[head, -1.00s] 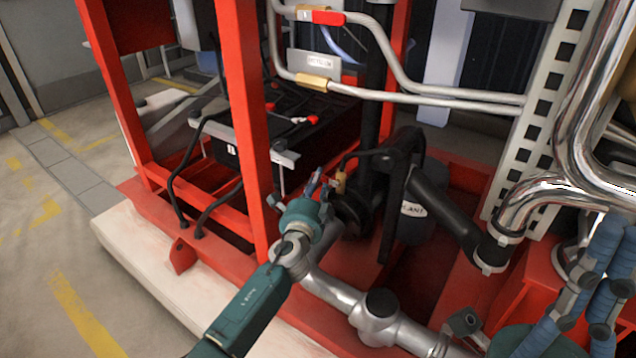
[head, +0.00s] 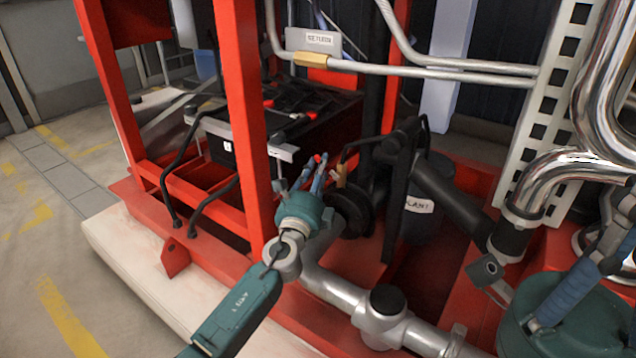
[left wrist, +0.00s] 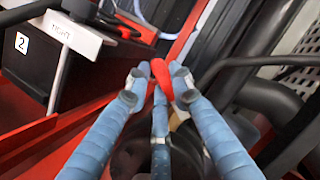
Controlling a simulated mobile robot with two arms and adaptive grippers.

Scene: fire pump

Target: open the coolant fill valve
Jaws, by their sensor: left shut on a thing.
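The coolant fill valve has a small brass body (head: 341,177), beside a dark tank with a label ending in "LANT" (head: 419,204). Its red handle (left wrist: 161,76) lies between the fingertips in the left wrist view; the brass (left wrist: 179,117) shows just behind. My left gripper (head: 318,170) has blue fingers and is shut on the red handle, with a little red showing at its tips in the head view. The fingers hide part of the handle. My right gripper (head: 575,295) is at the lower right of the head view, away from the valve; its fingertips are not clear.
A red frame post (head: 240,110) stands just left of my left gripper. A black battery (head: 285,125) sits behind it. Silver pipes with a brass fitting (head: 310,59) run above. A black hose (head: 450,208) and chrome pipe (head: 545,180) crowd the right.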

